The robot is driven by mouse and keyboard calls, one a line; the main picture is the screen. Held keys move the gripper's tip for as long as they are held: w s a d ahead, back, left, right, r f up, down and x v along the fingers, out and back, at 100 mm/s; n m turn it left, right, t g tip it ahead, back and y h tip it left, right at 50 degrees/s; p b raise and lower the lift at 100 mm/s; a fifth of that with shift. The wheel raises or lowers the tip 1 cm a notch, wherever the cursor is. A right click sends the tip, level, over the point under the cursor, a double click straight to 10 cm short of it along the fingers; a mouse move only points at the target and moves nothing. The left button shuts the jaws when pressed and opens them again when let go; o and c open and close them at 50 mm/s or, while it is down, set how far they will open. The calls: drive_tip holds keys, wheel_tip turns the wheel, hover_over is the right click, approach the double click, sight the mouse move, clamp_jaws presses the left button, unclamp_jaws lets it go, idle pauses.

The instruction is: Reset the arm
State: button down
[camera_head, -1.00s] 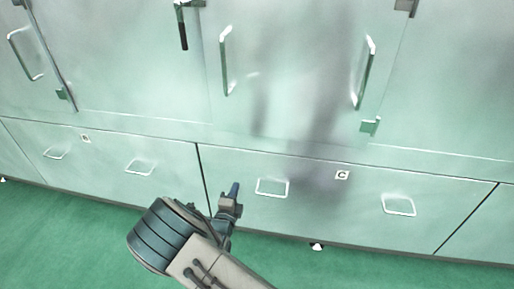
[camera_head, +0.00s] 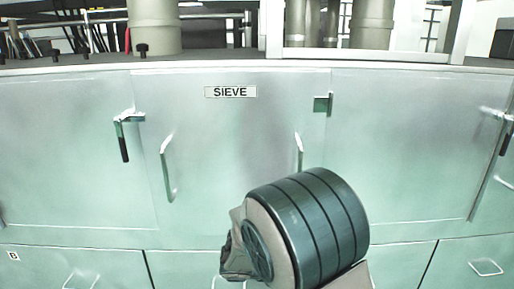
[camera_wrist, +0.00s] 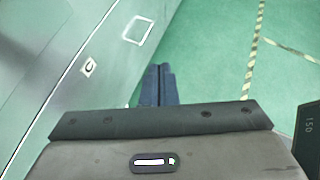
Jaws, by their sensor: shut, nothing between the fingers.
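My gripper (camera_wrist: 158,84) shows in the wrist view as two dark blue fingers lying close together, shut and empty. Its tips point along the front of a pale green cabinet drawer labelled C (camera_wrist: 88,68), which has a square handle (camera_wrist: 139,30). Green floor lies beyond the fingers. In the head view my arm is at the lower middle, in front of the cabinet; the fingertips cannot be seen there.
The cabinet has a door labelled SIEVE (camera_head: 230,92) with upright handles (camera_head: 167,168). A latch with a dark lever (camera_head: 124,140) sticks out at the left. Grey cylinders (camera_head: 154,26) stand on top. Open green floor (camera_wrist: 215,55) with striped tape lies right in the wrist view.

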drive_tip(key=s+d+r+m+g+y+p, duration=0.1)
drive_tip(key=s+d+r+m+y+p, duration=0.1)
drive_tip(key=s+r+m+y, duration=0.3)
drive_tip(key=s+d+r+m+y+p, duration=0.2)
drive_tip(key=s+r+m+y, duration=0.3)
drive_tip(key=s+m, duration=0.8)
wheel_tip(320, 180, up, 4)
drive_tip(key=m, duration=0.6)
drive_tip(key=shift+s+f+g, duration=0.2)
drive_tip(key=shift+f+g, duration=0.05)
drive_tip(key=shift+g, duration=0.15)
